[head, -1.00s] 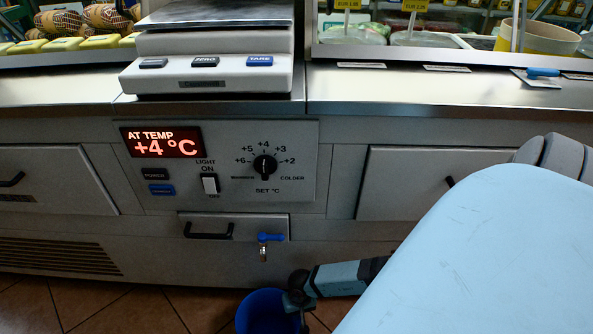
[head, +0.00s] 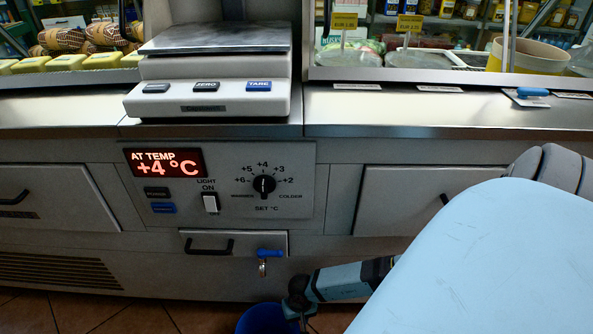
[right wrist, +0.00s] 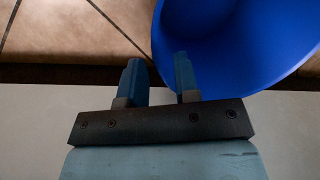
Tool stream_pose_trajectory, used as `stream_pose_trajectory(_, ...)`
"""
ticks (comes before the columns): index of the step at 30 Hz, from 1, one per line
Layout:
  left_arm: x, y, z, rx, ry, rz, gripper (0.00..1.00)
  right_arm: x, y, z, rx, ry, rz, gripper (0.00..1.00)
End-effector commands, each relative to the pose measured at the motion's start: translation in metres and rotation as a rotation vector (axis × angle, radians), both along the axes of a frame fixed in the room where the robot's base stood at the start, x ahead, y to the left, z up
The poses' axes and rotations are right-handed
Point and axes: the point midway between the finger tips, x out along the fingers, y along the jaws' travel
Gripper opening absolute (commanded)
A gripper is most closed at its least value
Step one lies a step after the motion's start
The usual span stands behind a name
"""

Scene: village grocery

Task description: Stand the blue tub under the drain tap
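The blue tub (head: 262,320) is on the floor at the bottom edge of the head view, partly cut off. The drain tap (head: 263,262), with a blue lever, sticks out of the counter front directly above it in the picture; their depth offset is unclear. My right gripper (head: 297,306) is at the tub's right side. In the right wrist view, my right gripper (right wrist: 159,72) has its fingers apart. One finger overlaps the blue tub (right wrist: 235,45); the other is over floor. Contact with the rim cannot be told. My left gripper is out of view.
The counter front has a drawer (head: 210,245) beside the tap, a control panel (head: 230,185) and a vent grille (head: 55,270). A scale (head: 210,95) stands on the counter. Tiled floor (head: 130,315) shows left of the tub. My right arm covers the lower right.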

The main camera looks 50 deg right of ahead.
Motion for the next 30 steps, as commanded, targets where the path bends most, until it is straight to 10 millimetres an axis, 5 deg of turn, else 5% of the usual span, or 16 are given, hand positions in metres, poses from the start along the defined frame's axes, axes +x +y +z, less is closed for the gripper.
stream_pose_trajectory(6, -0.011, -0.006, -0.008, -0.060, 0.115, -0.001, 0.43, 0.001, -0.004, 0.029, 0.000, 0.000, 0.001, 0.29)
stream_pose_trajectory(26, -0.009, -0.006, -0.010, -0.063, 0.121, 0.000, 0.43, 0.001, -0.003, 0.031, 0.002, 0.000, -0.001, 0.29)
stream_pose_trajectory(30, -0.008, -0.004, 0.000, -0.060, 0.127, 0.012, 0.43, -0.002, 0.020, 0.052, 0.082, -0.007, -0.072, 0.29)
